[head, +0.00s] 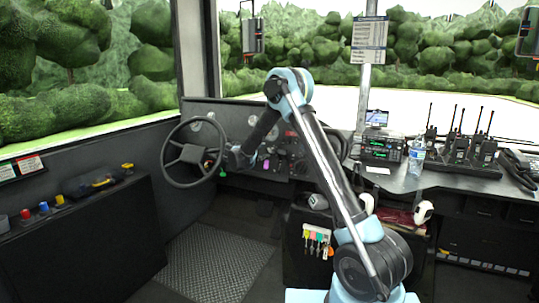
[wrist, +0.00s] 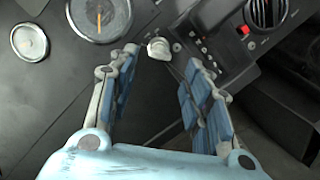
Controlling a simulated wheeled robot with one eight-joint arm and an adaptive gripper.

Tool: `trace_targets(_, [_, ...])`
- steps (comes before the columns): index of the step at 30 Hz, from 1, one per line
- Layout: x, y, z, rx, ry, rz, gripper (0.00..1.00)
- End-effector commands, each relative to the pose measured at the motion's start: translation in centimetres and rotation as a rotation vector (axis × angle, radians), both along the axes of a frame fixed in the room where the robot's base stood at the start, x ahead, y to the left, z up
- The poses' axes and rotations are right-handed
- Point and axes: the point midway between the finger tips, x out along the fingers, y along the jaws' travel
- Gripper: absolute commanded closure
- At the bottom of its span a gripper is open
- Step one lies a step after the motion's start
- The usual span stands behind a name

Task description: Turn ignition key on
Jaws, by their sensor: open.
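In the wrist view, a small pale metallic piece (wrist: 159,48) sticks out from the dark dashboard, ahead of my gripper and between its fingertips. It looks like the ignition key or its lock; its exact shape is too small to tell. My gripper (wrist: 160,60) is open, with blue-padded fingers on either side of the line to that piece. Nothing is held between them. In the head view, my gripper (head: 237,156) is at the dashboard (head: 235,115), by the right side of the steering wheel (head: 167,152). The key cannot be made out clearly there.
Round gauges (wrist: 29,42) sit left of the metallic piece, and a panel with a red button (wrist: 243,114) and vent lies right. Coloured key tags (head: 315,238) hang below the desk. A water bottle (head: 416,155) and radios (head: 484,150) stand on the right desk.

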Motion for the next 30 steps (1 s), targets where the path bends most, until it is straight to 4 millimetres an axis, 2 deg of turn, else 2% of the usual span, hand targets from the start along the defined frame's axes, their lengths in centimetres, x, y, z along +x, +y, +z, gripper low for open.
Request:
trace_targets(6, [3.3, -1.8, -0.9, 0.0, 0.0, -0.001, 0.55])
trace_targets(12, [5.4, -2.9, -1.5, 0.0, 0.0, -0.001, 0.55])
trace_targets(18, [6.2, -3.3, -1.8, 0.0, 0.0, 0.001, 0.55])
trace_targets(26, [6.3, -3.4, -1.8, 0.0, 0.0, 0.0, 0.55])
trace_targets(30, [6.3, -3.4, -1.8, 0.0, 0.0, 0.0, 0.84])
